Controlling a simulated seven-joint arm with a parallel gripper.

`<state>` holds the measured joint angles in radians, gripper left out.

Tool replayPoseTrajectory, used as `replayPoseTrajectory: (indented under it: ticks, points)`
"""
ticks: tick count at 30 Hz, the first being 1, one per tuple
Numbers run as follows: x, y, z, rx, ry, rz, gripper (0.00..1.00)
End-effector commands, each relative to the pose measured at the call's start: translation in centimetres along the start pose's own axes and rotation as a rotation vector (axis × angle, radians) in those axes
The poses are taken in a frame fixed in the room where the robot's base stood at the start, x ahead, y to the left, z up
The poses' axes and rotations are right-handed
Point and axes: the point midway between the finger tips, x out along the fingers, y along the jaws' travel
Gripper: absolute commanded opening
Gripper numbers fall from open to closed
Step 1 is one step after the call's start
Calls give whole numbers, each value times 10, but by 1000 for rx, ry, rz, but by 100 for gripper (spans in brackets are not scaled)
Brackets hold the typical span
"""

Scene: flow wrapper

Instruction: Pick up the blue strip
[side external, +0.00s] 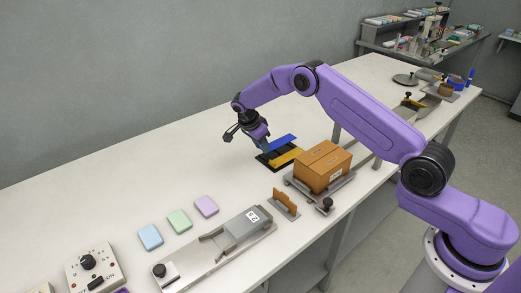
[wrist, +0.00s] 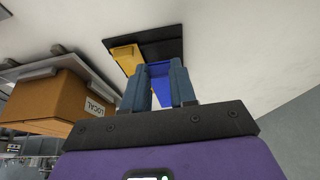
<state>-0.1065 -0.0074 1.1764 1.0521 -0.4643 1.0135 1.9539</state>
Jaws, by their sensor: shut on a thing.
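The blue strip (side external: 284,142) is held in my gripper (side external: 266,147), over a black tray (side external: 263,162) in the side external view. In the wrist view the blue strip (wrist: 159,88) sits between the two fingers of my gripper (wrist: 159,78), which are shut on it. The strip appears raised a little above the tray; the exact gap is hard to tell. A yellow strip (side external: 288,157) lies in the tray beside it, and it also shows in the wrist view (wrist: 126,58).
A cardboard box (side external: 322,167) stands on a grey platform right of the tray. Blue, green and purple blocks (side external: 179,221) lie toward the front, near a metal fixture (side external: 215,250) and a control box (side external: 93,268). The white table left of the tray is clear.

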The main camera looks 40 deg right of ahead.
Motion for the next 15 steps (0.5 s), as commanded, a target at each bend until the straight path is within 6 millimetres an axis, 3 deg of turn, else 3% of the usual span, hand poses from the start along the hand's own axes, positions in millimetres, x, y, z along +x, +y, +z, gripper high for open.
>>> replayPoseTrajectory:
  ticks: [11,15]
  points:
    - [-51,45,-21,0,-1,-3,0]
    - [-59,68,-24,-2,0,-2,0]
